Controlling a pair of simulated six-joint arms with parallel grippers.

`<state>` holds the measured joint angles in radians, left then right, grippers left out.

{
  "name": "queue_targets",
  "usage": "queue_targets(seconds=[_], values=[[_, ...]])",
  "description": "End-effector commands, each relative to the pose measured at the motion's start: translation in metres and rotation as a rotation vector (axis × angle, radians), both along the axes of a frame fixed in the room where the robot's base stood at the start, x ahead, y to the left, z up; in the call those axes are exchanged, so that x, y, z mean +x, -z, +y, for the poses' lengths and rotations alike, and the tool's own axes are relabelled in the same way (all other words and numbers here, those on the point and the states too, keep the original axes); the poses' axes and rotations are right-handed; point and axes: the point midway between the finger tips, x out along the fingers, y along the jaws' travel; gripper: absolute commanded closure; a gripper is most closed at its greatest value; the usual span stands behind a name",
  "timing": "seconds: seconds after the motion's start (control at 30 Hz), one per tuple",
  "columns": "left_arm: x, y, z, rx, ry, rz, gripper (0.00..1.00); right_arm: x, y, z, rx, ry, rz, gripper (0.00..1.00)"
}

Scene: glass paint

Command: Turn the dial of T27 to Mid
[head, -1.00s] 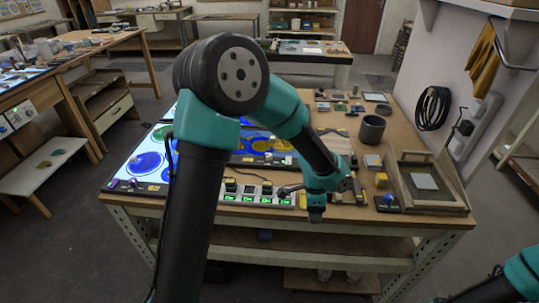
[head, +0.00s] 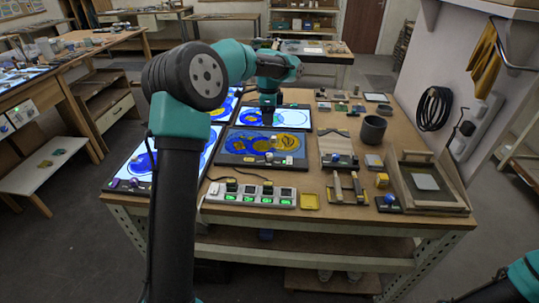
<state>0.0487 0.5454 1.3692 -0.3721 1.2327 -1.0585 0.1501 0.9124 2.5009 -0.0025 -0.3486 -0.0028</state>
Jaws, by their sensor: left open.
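Several lit panels with blue and yellow glass shapes lie on the workbench; no T27 label is readable, so I cannot tell which is T27. The middle panel (head: 233,158) has small knobs (head: 270,157) along its front edge. The left panel (head: 122,171) also has small knobs (head: 133,182) at its front. The back panel (head: 304,121) is lit white and blue, and its knobs are partly hidden. My left gripper (head: 268,120) points down over the back panel's front edge, open, with its fingers small and dark. My right gripper is out of frame; only that arm shows at the lower right.
A power strip (head: 250,199) with green lights lies at the bench's front. My left arm hides part of the left panel.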

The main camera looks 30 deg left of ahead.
Motion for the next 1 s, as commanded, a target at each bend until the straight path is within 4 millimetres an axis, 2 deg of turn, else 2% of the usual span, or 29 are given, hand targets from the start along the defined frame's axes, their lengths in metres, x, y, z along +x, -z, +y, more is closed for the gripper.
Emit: queue_targets(seconds=[0.27,0.47,1.0], values=[[0.000,0.002,-0.001,0.000,0.000,0.000,0.43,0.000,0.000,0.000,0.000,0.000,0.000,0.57],[0.000,0.015,-0.001,0.000,0.000,0.001,0.43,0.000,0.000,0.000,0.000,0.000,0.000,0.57],[-0.001,0.103,-0.001,0.000,0.000,0.003,0.43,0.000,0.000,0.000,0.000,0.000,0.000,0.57]])
